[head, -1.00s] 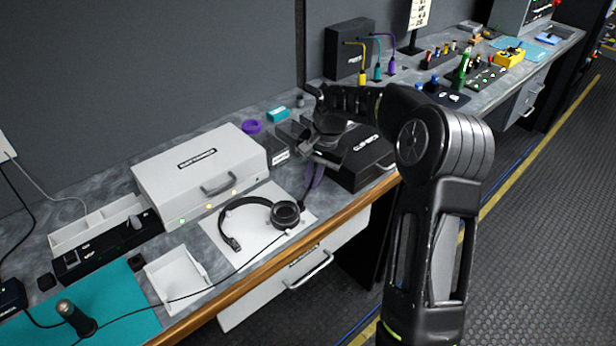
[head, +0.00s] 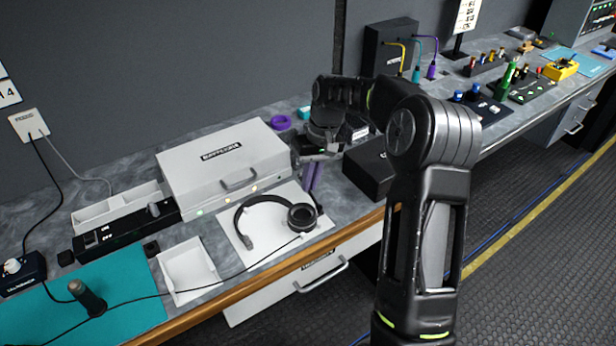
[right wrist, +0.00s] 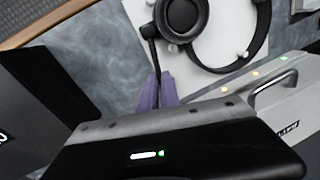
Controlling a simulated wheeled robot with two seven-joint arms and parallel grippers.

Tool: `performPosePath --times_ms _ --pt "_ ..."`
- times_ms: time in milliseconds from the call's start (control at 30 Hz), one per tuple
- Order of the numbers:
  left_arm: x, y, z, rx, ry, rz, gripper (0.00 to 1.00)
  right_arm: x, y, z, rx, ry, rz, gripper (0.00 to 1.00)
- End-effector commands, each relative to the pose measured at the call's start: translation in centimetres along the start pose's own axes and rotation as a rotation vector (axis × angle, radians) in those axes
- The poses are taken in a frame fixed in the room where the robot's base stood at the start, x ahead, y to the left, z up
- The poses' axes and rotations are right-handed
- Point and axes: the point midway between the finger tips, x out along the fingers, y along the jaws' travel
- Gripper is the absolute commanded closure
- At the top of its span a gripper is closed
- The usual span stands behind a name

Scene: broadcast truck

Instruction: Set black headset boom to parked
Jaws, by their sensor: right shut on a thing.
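The black headset (head: 245,215) lies on a white mat (head: 262,247), its round earcup at the right end. The earcup also shows at the top of the right wrist view (right wrist: 183,15). The thin black boom (right wrist: 151,45) leaves the earcup's side and runs between the purple fingertips of my right gripper (right wrist: 161,88). The gripper is shut on the boom near its far end. In the head view my right gripper (head: 311,182) is just behind and right of the earcup. The boom's tip is hidden by the fingers. My left gripper is not in view.
A white case (head: 222,172) with a handle stands close behind the mat, left of my gripper. A black box (head: 370,172) stands to its right. An empty white tray (head: 188,272) is left of the mat. The wooden bench edge (head: 235,287) runs in front.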

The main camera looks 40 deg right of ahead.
Motion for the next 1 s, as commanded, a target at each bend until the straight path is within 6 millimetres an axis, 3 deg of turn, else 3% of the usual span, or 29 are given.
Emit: performPosePath --times_ms 300,833,867,1000 --pt "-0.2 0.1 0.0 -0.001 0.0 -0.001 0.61 0.1 -0.9 0.2 -0.155 -0.031 0.001 1.0" --pt "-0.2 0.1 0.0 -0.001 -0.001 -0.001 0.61 0.2 -1.1 0.3 -0.189 -0.038 0.0 1.0" --pt "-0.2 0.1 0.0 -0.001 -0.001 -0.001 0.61 0.2 -1.1 0.3 -0.189 -0.038 0.0 0.92" --pt "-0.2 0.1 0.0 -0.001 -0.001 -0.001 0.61 0.2 -1.1 0.3 -0.188 -0.038 0.0 0.81"
